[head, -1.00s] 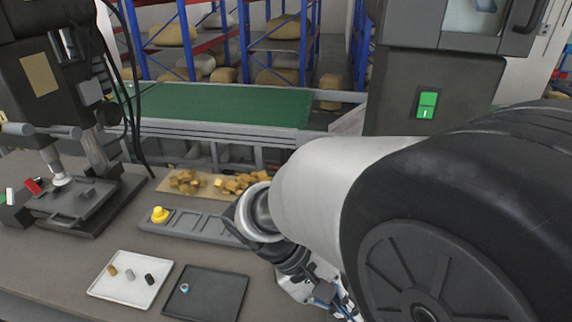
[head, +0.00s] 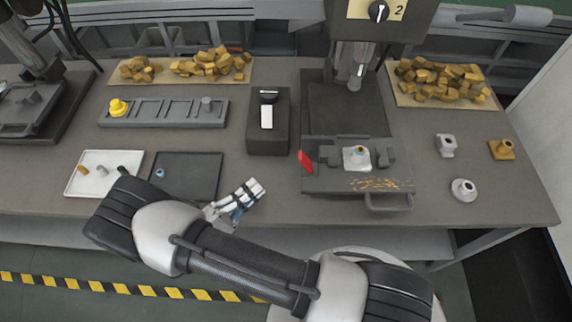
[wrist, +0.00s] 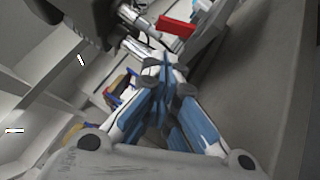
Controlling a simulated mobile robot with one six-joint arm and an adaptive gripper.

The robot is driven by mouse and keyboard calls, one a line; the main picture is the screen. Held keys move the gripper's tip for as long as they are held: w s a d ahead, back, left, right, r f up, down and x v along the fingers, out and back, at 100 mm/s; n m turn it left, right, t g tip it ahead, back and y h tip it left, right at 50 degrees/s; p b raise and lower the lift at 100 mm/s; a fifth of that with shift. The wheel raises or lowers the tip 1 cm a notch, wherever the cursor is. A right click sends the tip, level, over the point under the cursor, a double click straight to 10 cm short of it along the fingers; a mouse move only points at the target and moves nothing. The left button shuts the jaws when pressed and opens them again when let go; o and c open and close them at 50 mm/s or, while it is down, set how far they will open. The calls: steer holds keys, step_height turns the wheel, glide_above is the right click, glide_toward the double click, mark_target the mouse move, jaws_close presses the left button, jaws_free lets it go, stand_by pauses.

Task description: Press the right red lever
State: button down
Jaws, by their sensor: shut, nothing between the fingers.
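The right red lever (head: 305,161) sticks up at the left front corner of the right machine's vise (head: 320,180). In the wrist view a red lever (wrist: 177,25) shows beyond the fingers, above them in the picture. My gripper (head: 258,189) is over the front part of the bench, left of the right red lever and apart from it. In the wrist view the blue and white fingers (wrist: 163,72) are together, with nothing held. The left machine (head: 35,100) is partly cut off at the left edge; no red lever shows on it now.
A black box with a white switch (head: 267,117) stands behind my gripper. A dark tray (head: 205,185) and a white tray (head: 78,188) lie to its left. Small metal parts (head: 463,188) stand at the bench's right. Bare bench lies in front of the vise.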

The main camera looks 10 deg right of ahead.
mark_target(306, 162)
steer(key=shift+s+a+f+n+t+y, duration=0.15)
steer(key=shift+a+f+n+t, duration=0.2)
steer(key=shift+f+t, duration=0.4)
steer(key=shift+s+a+f+n+t+y, duration=0.15)
steer(key=shift+a+f+n+t, duration=0.2)
steer(key=shift+f+t, duration=0.4)
steer(key=shift+r, duration=0.15)
steer(key=shift+w+d, duration=0.1)
steer(key=s+d+r+b+x, duration=0.1)
steer(key=s+x, duration=0.1)
steer(key=x, duration=1)
steer(key=shift+d+b, duration=0.3)
steer(key=shift+d, duration=0.1)
steer(key=shift+s+r, duration=0.1)
steer(key=shift+r, duration=0.15)
steer(key=shift+r+m+g+y+p, duration=0.15)
steer(key=shift+m+g+y+p, duration=0.15)
steer(key=shift+m+g+p, duration=0.4)
